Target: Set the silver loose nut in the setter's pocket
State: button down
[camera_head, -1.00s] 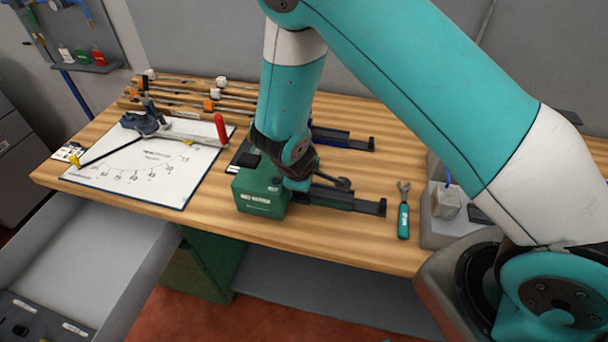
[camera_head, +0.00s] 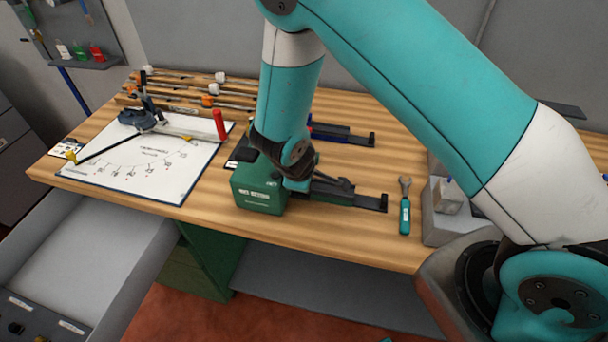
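A green box-shaped unit (camera_head: 257,192) with white lettering stands near the bench's front edge. A dark rail (camera_head: 368,202) extends from it to the right. This looks like the setter, but the lettering is too small to read surely. My gripper (camera_head: 338,186) is low over the rail, just right of the green box, pointing right. Its dark fingers blend with the rail, so I cannot tell their opening or whether they touch anything. I cannot make out the silver loose nut or the pocket. My wrist covers part of the box and rail.
A second dark rail with a blue side (camera_head: 345,137) lies behind. A white chart board (camera_head: 140,170) with a red-handled tool (camera_head: 219,124) is left. An open drawer (camera_head: 95,235) is front left.

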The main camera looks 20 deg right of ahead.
dwell(0.4)
jog(key=c, duration=0.6)
grip_release()
jog(key=shift+c, duration=0.2)
notch_tip(320, 180, up, 7)
jog(key=p, duration=0.5)
dwell(0.7)
